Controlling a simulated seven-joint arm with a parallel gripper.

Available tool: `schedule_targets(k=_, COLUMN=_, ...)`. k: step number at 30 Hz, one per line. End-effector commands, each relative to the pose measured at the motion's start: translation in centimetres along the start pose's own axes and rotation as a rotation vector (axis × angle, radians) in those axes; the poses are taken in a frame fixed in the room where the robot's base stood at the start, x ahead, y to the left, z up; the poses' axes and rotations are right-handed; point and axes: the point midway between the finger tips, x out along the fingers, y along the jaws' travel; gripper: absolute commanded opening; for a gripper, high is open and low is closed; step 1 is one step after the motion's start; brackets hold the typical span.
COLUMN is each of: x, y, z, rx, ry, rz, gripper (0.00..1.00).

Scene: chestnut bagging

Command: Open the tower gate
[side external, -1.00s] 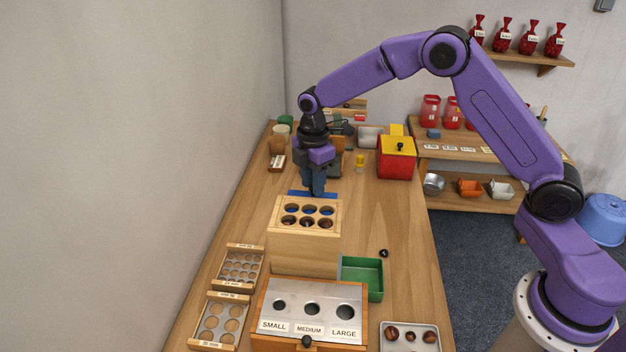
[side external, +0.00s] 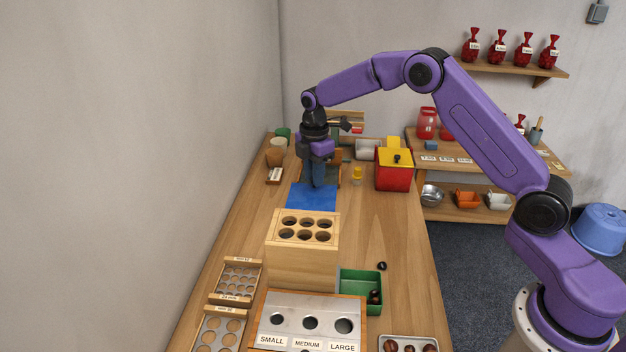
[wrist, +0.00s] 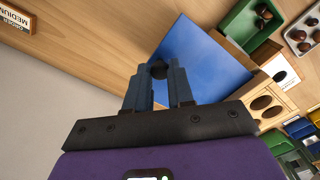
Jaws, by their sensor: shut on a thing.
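The wooden tower (side external: 302,265) stands mid-table, with several round holes in its top that look dark and empty. Its blue gate (side external: 308,197) is a flat sheet extending well out from the tower's far side. In the wrist view the blue gate (wrist: 205,62) shows wide and bare, with a dark knob (wrist: 158,70) at its outer edge. My gripper (side external: 319,185) is at that outer edge, its blue fingers shut on the knob. The green tray (side external: 347,295) beside the tower's base holds dark chestnuts.
A metal sizing board (side external: 290,325) marked SMALL, MEDIUM, LARGE sits in front. Hole plates (side external: 234,282) lie to the left, and a loose chestnut (side external: 382,266) lies on the right. A red box (side external: 393,175) with a yellow lid stands farther back. The table right of the tower is mostly clear.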

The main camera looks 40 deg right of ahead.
Motion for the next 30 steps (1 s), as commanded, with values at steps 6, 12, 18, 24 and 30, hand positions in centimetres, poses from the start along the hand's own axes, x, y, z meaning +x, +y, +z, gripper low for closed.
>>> schedule_targets(k=6, x=-0.1, y=0.1, z=0.1, rx=-0.002, ry=0.000, rz=0.002, gripper=0.00)
schedule_targets(k=12, x=-0.1, y=0.1, z=0.1, rx=-0.001, ry=0.000, rz=0.002, gripper=0.33)
schedule_targets(k=18, x=-0.1, y=0.1, z=0.1, rx=-0.001, ry=0.000, rz=0.001, gripper=0.33)
schedule_targets(k=24, x=-1.4, y=0.1, z=0.0, rx=-0.001, ry=0.001, rz=0.005, gripper=0.33)
schedule_targets(k=30, x=-5.1, y=0.2, z=0.0, rx=0.000, ry=0.001, rz=0.007, gripper=0.33)
